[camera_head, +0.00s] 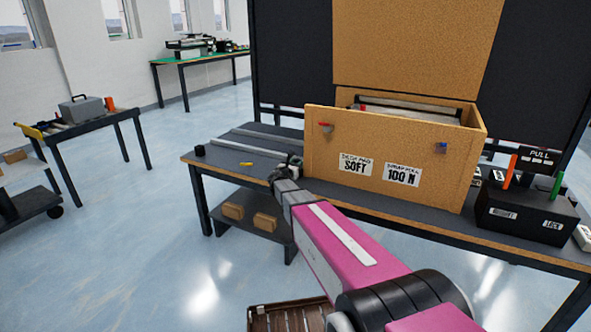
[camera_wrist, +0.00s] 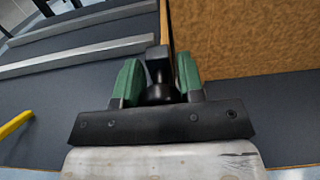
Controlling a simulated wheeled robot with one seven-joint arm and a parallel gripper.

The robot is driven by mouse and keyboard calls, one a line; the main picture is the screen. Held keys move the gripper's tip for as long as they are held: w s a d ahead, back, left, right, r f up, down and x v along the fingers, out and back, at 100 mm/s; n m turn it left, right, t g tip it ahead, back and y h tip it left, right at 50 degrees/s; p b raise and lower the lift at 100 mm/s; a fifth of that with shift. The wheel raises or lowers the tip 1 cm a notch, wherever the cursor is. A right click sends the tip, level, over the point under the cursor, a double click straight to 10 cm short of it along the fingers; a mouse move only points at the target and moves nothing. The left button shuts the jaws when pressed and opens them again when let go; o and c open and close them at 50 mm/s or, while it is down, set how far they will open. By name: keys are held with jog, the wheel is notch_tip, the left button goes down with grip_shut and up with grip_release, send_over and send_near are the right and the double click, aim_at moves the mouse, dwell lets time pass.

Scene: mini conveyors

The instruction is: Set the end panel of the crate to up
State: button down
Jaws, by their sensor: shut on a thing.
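The crate (camera_head: 400,150) is a tan open-topped wooden box on the dark bench. Its labelled front wall stands upright, with a red catch (camera_head: 326,127) and a blue catch (camera_head: 441,147) near the top corners. The left end is mostly hidden, so I cannot tell how the end panel stands. My gripper (camera_head: 290,165) is low at the crate's left front corner. In the wrist view its green fingers (camera_wrist: 158,82) are shut on a black knob-like handle (camera_wrist: 160,68), beside the crate wall (camera_wrist: 240,40).
The bench (camera_head: 235,168) is fairly clear on the left, with metal rails (camera_wrist: 80,45) and a yellow piece (camera_wrist: 15,124). A black control box (camera_head: 525,210) with orange and green levers stands right of the crate. A slatted crate (camera_head: 290,318) lies below.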

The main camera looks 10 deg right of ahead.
notch_tip(320, 180, up, 32)
jog(key=shift+f, duration=0.25)
jog(key=c, duration=0.8)
grip_release()
jog(key=shift+o, duration=0.2)
jog(key=shift+s, duration=0.1)
jog(key=v, duration=1)
jog(key=shift+s+a, duration=0.2)
jog(key=shift+s, duration=0.05)
jog(key=shift+f, duration=0.15)
